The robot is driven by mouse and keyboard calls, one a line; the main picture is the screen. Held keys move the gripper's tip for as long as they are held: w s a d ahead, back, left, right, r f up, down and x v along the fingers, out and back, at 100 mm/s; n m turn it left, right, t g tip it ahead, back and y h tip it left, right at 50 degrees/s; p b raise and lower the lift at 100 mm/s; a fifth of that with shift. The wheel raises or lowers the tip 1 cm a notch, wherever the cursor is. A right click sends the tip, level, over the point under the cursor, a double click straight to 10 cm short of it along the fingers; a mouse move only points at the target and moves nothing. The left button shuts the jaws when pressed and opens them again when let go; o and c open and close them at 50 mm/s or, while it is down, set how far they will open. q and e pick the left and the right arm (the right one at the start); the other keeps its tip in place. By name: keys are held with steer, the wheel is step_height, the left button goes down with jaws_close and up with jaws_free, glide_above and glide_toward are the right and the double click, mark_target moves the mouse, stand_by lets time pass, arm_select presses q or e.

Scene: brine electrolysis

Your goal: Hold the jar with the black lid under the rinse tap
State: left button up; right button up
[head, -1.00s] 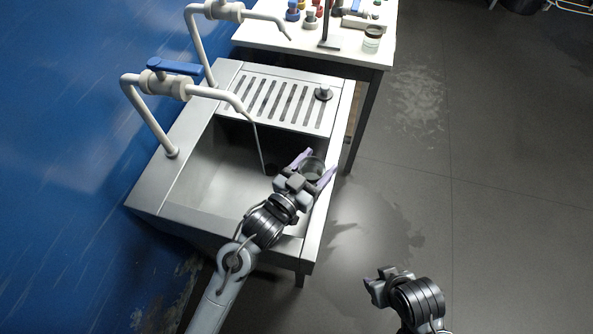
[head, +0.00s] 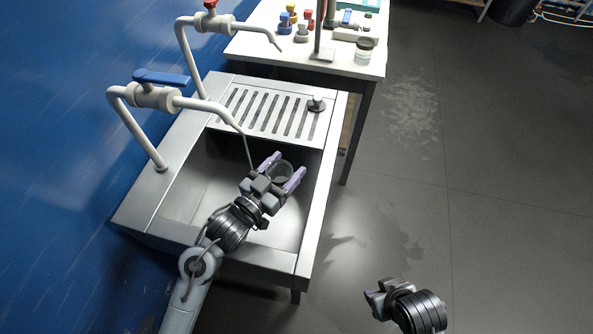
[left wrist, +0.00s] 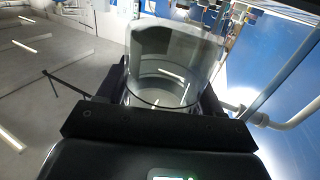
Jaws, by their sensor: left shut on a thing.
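A clear glass jar (head: 281,173) is between the lilac fingers of my left gripper (head: 288,164), which is shut on it above the sink basin. In the left wrist view the jar (left wrist: 168,75) looks see-through; I see no black lid on it. A tap with a blue handle (head: 155,96) reaches over the basin. A thin line, seemingly water, runs down from its spout and ends left of the jar. A second tap with a red handle (head: 208,22) stands behind it. My right gripper (head: 376,299) is over the floor at lower right; its jaws are unclear.
The steel sink (head: 302,262) has a slotted drainboard (head: 232,122) at the back, with a small dark round piece (head: 316,104) on it. Behind, a white table (head: 262,50) holds another jar (head: 365,50) and several coloured bottles. Open floor lies to the right.

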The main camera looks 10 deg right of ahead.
arm_select(q)
steer(key=shift+w+a, duration=0.2)
steer(key=shift+a, duration=0.3)
steer(key=shift+w+a+r+p, duration=0.1)
steer(key=shift+w+a+p, duration=0.1)
steer(key=shift+a, duration=0.2)
steer(key=shift+w+a+r+p, duration=0.1)
steer(key=shift+a+p, duration=0.1)
steer(key=shift+a, duration=0.15)
steer(key=shift+w+a+f+p, duration=0.1)
steer(key=shift+w+a+p, duration=0.2)
steer(key=shift+a, duration=0.5)
steer(key=shift+w+a+f+p, duration=0.1)
steer(key=shift+w+a+p, duration=0.15)
steer(key=shift+a, duration=0.5)
stand_by(0.5)
stand_by(0.8)
stand_by(0.7)
